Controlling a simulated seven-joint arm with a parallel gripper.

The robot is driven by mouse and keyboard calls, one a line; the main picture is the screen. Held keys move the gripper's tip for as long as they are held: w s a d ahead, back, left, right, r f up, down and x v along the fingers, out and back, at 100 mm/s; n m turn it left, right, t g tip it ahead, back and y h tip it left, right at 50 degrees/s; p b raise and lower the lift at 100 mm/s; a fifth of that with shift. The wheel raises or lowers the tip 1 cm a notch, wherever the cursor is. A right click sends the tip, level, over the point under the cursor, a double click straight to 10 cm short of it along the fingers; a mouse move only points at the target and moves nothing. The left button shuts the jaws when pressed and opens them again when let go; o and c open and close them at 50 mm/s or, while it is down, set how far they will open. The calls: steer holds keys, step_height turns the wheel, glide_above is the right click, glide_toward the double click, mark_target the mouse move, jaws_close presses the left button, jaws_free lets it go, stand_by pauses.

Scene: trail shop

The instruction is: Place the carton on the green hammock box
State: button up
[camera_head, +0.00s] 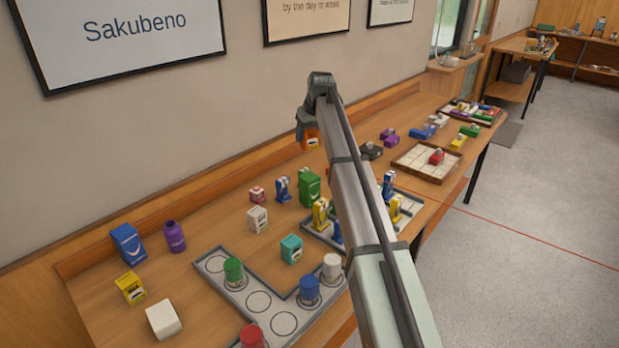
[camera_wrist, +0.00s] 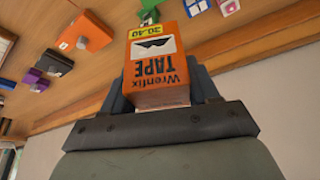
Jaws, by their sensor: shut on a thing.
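My gripper (camera_head: 307,122) is shut on an orange carton (camera_head: 310,139). In the wrist view the carton (camera_wrist: 158,62) sits between the two fingers (camera_wrist: 162,88), with "Wrenfix TAPE" and a yellow "20.40" tag on its face. The gripper holds it in the air over the back part of the table. A green box (camera_head: 309,186), likely the hammock box, stands upright on the table, below the carton in the head view. My arm hides part of the table to its right.
Near the green box stand a blue item (camera_head: 283,189), a pink-and-white box (camera_head: 257,194), a white box (camera_head: 257,219) and yellow figures (camera_head: 320,214). A grey tray (camera_head: 212,262) with colored cylinders lies in front. A teal box (camera_head: 291,249) stands beside it. The wall runs behind.

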mark_target(315, 138)
steer(key=shift+s+f, duration=0.6)
steer(key=shift+f, duration=4.8)
steer(key=shift+f, duration=0.1)
steer(key=o, duration=1.1)
steer(key=v, duration=1.2)
steer(key=shift+w, duration=0.1)
